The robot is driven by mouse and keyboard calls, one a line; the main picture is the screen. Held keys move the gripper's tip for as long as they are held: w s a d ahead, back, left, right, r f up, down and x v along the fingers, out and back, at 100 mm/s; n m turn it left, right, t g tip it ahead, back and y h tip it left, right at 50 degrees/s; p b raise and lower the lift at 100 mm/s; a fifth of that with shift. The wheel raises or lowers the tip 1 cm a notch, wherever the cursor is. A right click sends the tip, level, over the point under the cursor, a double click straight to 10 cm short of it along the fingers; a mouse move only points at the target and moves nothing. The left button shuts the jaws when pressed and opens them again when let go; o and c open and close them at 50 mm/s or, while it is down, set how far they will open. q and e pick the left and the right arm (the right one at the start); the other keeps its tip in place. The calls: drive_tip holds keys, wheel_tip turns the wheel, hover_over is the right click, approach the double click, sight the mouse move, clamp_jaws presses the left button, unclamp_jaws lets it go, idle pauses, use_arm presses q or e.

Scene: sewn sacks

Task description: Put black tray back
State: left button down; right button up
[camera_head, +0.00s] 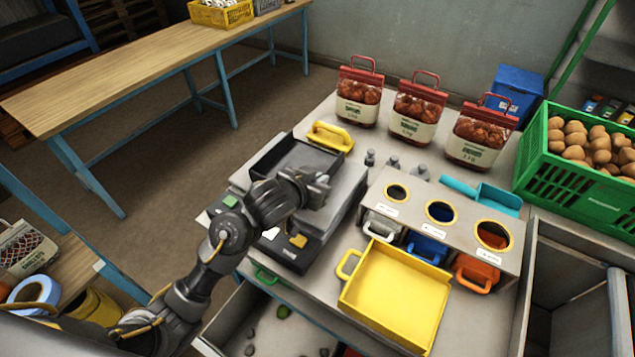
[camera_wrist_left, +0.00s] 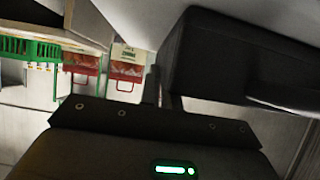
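The black tray (camera_head: 278,157) sits on or just above the grey top of the weighing scale (camera_head: 347,190), in the middle of the head view. My left gripper (camera_head: 318,186) is at the tray's near right side and covers part of it. In the left wrist view a large dark block, likely the tray (camera_wrist_left: 235,60), fills the upper right. My left gripper's narrow fingers (camera_wrist_left: 163,90) show beside it, close together. Whether they grip the tray's edge or handle is hidden. My right gripper is not in view.
A yellow tray (camera_head: 395,298) lies in front of a holder with several coloured scoops. A yellow-handled object (camera_head: 331,137) lies behind the scale. Three red-topped bags (camera_head: 415,107) stand at the back. A green crate (camera_head: 570,170) of potatoes is right. A wooden table (camera_head: 130,75) is back left.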

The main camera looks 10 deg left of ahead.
use_arm(q)
drive_tip(key=shift+s+r, duration=0.1)
drive_tip(key=shift+r, duration=0.05)
drive_tip(key=shift+f, duration=0.3)
drive_tip(key=c, duration=1.6)
unclamp_jaws()
drive_tip(key=shift+r, duration=0.1)
drive_tip(key=shift+r, duration=0.2)
drive_tip(key=shift+s+a+r+p, duration=0.1)
drive_tip(key=shift+s+r+p, duration=0.1)
drive_tip(key=shift+p, duration=0.1)
drive_tip(key=p+v, duration=0.5)
drive_tip(key=v, duration=0.6)
drive_tip(key=shift+s, duration=0.2)
